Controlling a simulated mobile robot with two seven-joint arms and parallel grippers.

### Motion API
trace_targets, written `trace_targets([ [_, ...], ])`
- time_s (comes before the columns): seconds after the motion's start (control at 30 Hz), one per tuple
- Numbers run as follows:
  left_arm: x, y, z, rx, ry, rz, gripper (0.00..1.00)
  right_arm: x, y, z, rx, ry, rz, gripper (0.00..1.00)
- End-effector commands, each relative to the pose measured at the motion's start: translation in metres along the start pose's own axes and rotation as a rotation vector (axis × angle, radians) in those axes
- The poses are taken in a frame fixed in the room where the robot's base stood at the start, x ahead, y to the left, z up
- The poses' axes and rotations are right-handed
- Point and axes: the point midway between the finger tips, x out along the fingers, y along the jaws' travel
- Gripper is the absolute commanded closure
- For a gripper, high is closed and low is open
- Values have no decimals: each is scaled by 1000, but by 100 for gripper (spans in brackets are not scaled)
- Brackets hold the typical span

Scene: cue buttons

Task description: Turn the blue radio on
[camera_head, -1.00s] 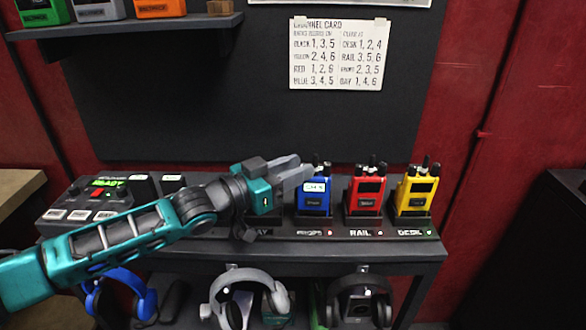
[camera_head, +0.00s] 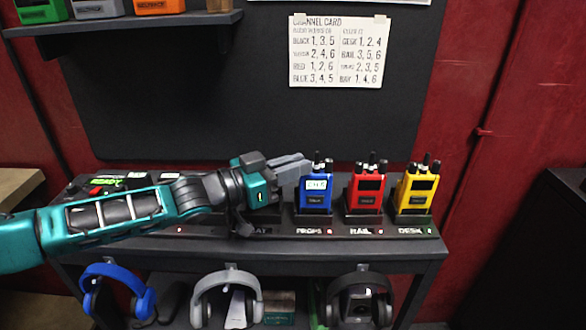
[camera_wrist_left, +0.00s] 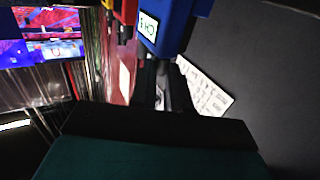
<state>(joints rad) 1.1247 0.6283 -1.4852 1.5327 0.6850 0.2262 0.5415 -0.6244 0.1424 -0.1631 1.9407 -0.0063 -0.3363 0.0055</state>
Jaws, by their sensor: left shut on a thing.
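The blue radio (camera_head: 315,194) stands upright in its dock above the PROPS label, its small screen lit with a CH reading. My left gripper (camera_head: 305,164) reaches in from the left at the radio's top, with its fingers closed on a knob or stub there. The exact contact is too small to make out. In the left wrist view the blue radio (camera_wrist_left: 168,25) is close at the top, its lit screen seen sideways, with my fingers (camera_wrist_left: 168,90) dark just below it. My right gripper is not in view.
A red radio (camera_head: 366,192) and a yellow radio (camera_head: 416,192) stand to the right on the shelf (camera_head: 330,245). Headphones (camera_head: 227,298) hang below. A channel card (camera_head: 340,50) is on the dark board behind. My left arm partly hides a READY console (camera_head: 105,182).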

Motion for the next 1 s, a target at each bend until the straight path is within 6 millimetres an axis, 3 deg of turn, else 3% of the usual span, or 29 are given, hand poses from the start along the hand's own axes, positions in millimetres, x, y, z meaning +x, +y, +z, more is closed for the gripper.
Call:
trace_targets([
  [0.5,-1,-10,-2,1,-8,271,100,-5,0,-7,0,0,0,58],
  [0.9,-2,-9,0,-2,-13,297,100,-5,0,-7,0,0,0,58],
  [0.93,-2,-9,0,-3,-13,297,82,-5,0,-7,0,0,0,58],
  [1.0,-2,-9,0,-3,-13,296,76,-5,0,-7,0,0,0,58],
])
